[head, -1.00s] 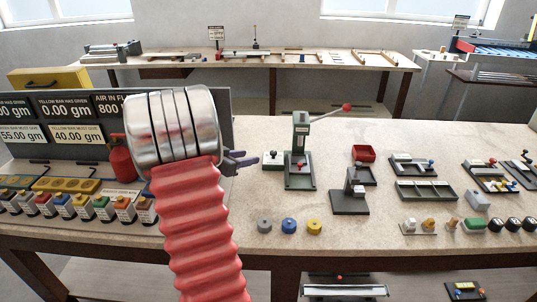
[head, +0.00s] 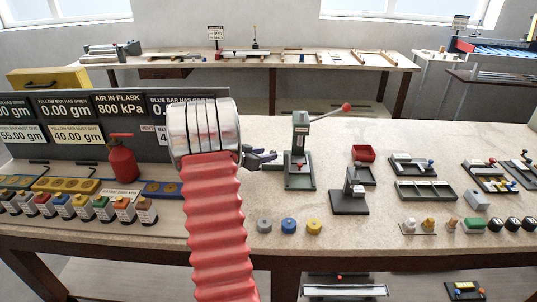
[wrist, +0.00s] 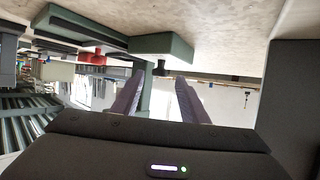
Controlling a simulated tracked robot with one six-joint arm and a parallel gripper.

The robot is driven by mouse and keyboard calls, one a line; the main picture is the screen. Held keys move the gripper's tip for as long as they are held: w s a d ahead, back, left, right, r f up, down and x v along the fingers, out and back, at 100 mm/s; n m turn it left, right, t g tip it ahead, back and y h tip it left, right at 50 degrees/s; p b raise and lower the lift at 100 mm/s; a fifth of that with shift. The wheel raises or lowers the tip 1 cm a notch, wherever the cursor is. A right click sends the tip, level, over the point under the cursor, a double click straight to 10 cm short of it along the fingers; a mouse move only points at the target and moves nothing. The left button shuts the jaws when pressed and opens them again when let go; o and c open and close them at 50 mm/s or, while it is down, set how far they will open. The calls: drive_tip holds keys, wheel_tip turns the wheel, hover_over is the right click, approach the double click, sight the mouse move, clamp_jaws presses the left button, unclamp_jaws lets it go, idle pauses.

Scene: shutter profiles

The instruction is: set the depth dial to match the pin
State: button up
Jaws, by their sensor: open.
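A green press (head: 300,150) with a long lever and a red ball at its end stands upright on the bench. My gripper (head: 273,156) is open just left of the press column, apart from it as far as I can tell. In the wrist view, my two purple-grey fingers (wrist: 158,88) are spread with nothing held. The green column (wrist: 148,92) shows between and beyond them, with a small dark round knob (wrist: 160,69) near the fingertips. I cannot tell for sure which part is the depth dial, and I cannot pick out the pin.
Grey, blue and yellow round pieces (head: 289,226) lie at the bench front. A dark stand (head: 350,195) and a red bin (head: 363,153) are right of the press. A red flask (head: 122,160) and display panel (head: 70,125) are left. Clear bench lies between the press and round pieces.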

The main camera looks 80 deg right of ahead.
drive_tip(key=shift+x, duration=1.25)
drive_tip(key=shift+c, duration=0.2)
drive_tip(key=shift+d, duration=0.1)
drive_tip(key=c, duration=1)
drive_tip(key=shift+o, duration=0.2)
drive_tip(key=shift+s+a+n+t+h, duration=0.2)
drive_tip(key=shift+n+t+h, duration=0.1)
drive_tip(key=shift+n+t, duration=0.9)
drive_tip(key=shift+t, duration=0.2)
drive_tip(key=shift+s+n+t, duration=0.15)
drive_tip(key=shift+n+t, duration=0.45)
drive_tip(key=shift+t, duration=0.1)
drive_tip(key=shift+s+n+t, duration=0.15)
drive_tip(key=shift+n+t, duration=0.45)
drive_tip(key=shift+t, duration=0.1)
drive_tip(key=shift+s+n+t, duration=0.1)
drive_tip(key=shift+n+t, duration=0.5)
drive_tip(key=shift+t, duration=0.1)
